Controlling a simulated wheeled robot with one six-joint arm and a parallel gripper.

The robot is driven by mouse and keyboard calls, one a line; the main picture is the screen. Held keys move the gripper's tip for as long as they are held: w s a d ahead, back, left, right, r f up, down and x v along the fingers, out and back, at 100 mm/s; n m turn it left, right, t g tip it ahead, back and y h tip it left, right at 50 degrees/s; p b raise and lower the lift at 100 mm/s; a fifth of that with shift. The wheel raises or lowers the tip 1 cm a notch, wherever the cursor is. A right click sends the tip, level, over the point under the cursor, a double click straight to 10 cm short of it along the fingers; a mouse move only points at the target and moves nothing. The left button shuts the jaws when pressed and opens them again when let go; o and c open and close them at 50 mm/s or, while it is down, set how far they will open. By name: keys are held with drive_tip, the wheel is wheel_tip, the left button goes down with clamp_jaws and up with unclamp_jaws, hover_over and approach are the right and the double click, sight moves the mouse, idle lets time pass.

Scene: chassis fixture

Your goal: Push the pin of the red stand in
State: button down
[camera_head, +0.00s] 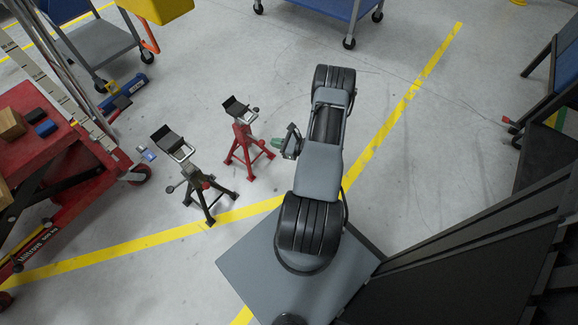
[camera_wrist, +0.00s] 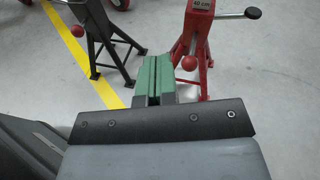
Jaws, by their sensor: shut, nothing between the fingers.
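The red stand (camera_head: 243,140) stands upright on the floor, left of my arm in the head view, with a black saddle (camera_head: 237,107) on top. In the wrist view the red stand (camera_wrist: 198,27) is at the upper right, its top cut off. A metal rod with a black end (camera_wrist: 253,13) sticks out to its right. A red ball knob (camera_wrist: 189,63) shows low on its near side. My gripper (camera_wrist: 153,80) has green fingers, shut and empty, pointing toward the floor gap left of the red stand. My gripper (camera_head: 276,144) appears close to the stand's right side in the head view.
A dark stand (camera_head: 197,180) stands left of the red one; it also shows in the wrist view (camera_wrist: 97,25). A red lift cart (camera_head: 75,150) is at far left. A yellow line (camera_head: 150,240) crosses the floor. Open floor (camera_head: 440,150) lies right of my arm.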

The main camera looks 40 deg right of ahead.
drive_tip(key=s+d+f+m+t+h+b, duration=0.1)
drive_tip(key=d+f+m+h, duration=0.1)
drive_tip(key=f, duration=0.3)
drive_tip(key=s+d+f+m+t+h+b, duration=0.1)
drive_tip(key=s+f+m+h, duration=0.1)
drive_tip(key=f, duration=0.3)
drive_tip(key=b, duration=0.3)
approach(262, 143)
drive_tip(key=w+f, duration=0.3)
drive_tip(key=w, duration=0.1)
drive_tip(key=shift+w+a+r+m, duration=0.1)
drive_tip(key=shift+w+a+m, duration=0.15)
drive_tip(key=shift+w, duration=0.5)
idle(0.4)
